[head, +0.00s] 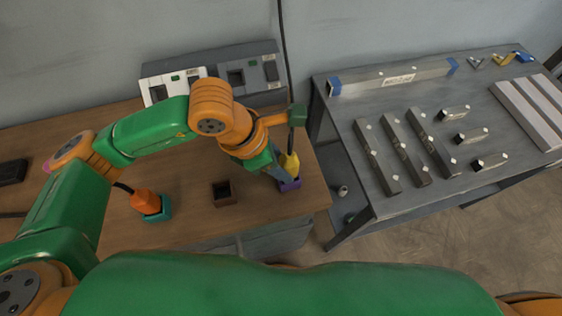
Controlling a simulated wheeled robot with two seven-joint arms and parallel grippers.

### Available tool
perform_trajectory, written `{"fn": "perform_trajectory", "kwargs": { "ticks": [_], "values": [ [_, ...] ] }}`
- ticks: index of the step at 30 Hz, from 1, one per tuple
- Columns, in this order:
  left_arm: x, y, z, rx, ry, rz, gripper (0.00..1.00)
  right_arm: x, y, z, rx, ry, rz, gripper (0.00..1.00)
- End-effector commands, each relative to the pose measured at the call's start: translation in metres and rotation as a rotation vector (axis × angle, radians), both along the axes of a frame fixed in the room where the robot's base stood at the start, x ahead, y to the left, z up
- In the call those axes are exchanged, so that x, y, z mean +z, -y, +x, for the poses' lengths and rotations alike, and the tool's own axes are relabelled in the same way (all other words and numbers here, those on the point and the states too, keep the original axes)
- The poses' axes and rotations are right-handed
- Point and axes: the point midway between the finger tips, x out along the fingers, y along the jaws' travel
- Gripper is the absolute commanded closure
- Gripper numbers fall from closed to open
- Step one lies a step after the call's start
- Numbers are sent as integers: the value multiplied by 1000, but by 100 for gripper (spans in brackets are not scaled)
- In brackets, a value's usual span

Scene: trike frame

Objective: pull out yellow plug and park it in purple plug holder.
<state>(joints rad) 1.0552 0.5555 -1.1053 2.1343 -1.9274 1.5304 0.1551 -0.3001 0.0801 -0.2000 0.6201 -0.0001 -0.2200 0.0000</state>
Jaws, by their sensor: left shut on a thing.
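The yellow plug (290,164) is upright at the right end of the brown wooden table, its black cable rising behind it. Its lower end is at the purple plug holder (290,185); I cannot tell how deep it sits, as my gripper hides part of the joint. My left gripper (283,166) reaches down from the left and is shut on the yellow plug. A grey socket unit (215,72) stands at the back of the table with dark sockets in its face. My right gripper is not in view.
An orange plug (145,202) sits in a teal holder (158,211) at the left. An empty dark brown holder (223,193) stands between it and the purple one. A grey metal table (400,108) with several bars and blocks stands to the right, across a gap.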

Motion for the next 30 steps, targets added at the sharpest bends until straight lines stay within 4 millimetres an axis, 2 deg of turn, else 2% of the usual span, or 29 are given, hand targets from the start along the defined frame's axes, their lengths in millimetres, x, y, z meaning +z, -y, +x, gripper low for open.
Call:
{"fn": "perform_trajectory", "kwargs": {
  "ticks": [9, 10, 13, 14, 23, 30],
  "values": [
    [-8, 0, 0, 0, 0, -1, 100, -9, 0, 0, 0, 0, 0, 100],
    [-8, 0, 0, 0, 0, -1, 55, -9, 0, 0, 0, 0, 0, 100],
    [-6, 0, 0, 0, 0, 0, 28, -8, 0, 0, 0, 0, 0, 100],
    [-6, 0, 0, 0, 0, 0, 23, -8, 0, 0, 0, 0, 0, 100],
    [-4, -1, 0, 1, 2, 0, 23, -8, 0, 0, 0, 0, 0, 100],
    [38, -19, -5, 1, 7, 0, 23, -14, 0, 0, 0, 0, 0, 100]
  ]
}}
